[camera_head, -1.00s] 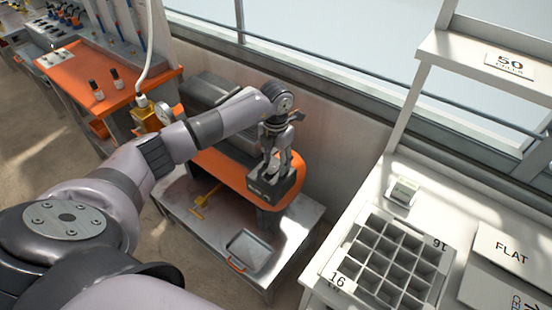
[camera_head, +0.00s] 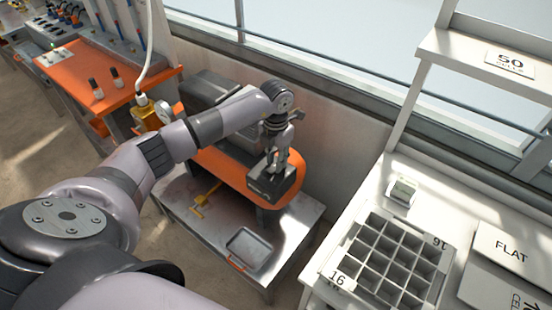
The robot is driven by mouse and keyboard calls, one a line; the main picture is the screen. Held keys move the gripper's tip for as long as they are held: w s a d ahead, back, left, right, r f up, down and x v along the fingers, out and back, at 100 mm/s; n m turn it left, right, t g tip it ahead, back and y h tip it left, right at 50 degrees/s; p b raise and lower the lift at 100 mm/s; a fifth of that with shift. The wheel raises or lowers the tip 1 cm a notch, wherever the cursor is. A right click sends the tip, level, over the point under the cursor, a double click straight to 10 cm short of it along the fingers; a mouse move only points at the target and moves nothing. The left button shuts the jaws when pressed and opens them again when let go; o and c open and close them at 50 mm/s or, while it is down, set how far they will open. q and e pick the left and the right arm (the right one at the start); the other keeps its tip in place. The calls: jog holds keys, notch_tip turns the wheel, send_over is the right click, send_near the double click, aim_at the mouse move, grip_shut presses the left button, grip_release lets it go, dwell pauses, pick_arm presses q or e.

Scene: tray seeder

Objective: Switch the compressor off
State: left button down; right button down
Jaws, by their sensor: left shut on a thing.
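The compressor has an orange body (camera_head: 288,180) and a grey motor block (camera_head: 209,90), and stands on a low grey metal stand. A dark control box (camera_head: 268,186) sits on its near right end. My left gripper (camera_head: 273,168) points down onto the top of this box, and its fingers are shut together there. The part between the fingers, on top of the box, is mostly hidden by them and too small to make out; it appears to be the compressor's switch. My right gripper is not in the picture.
The low stand (camera_head: 298,228) also holds a small grey tray (camera_head: 249,249) and a yellow valve handle (camera_head: 205,198). On the right, a white bench carries a celled tray (camera_head: 336,270) and a small display device (camera_head: 402,190). An orange bench (camera_head: 80,72) stands at left; a wall and window are behind.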

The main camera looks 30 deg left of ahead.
pick_arm(q)
jog(key=shift+s+a+t+b, duration=0.15)
jog(key=shift+s+t+b, duration=0.1)
jog(key=shift+t+b, duration=0.45)
jog(key=t+b, duration=0.1)
jog(key=b, duration=0.2)
jog(key=s+t+b, duration=0.1)
jog(key=t+b, duration=0.1)
jog(key=b, duration=0.1)
jog(key=shift+r, duration=0.2)
jog(key=shift+r+t, duration=0.2)
jog(key=shift+t, duration=0.1)
jog(key=c, duration=1.4)
grip_release()
jog(key=shift+o, duration=0.2)
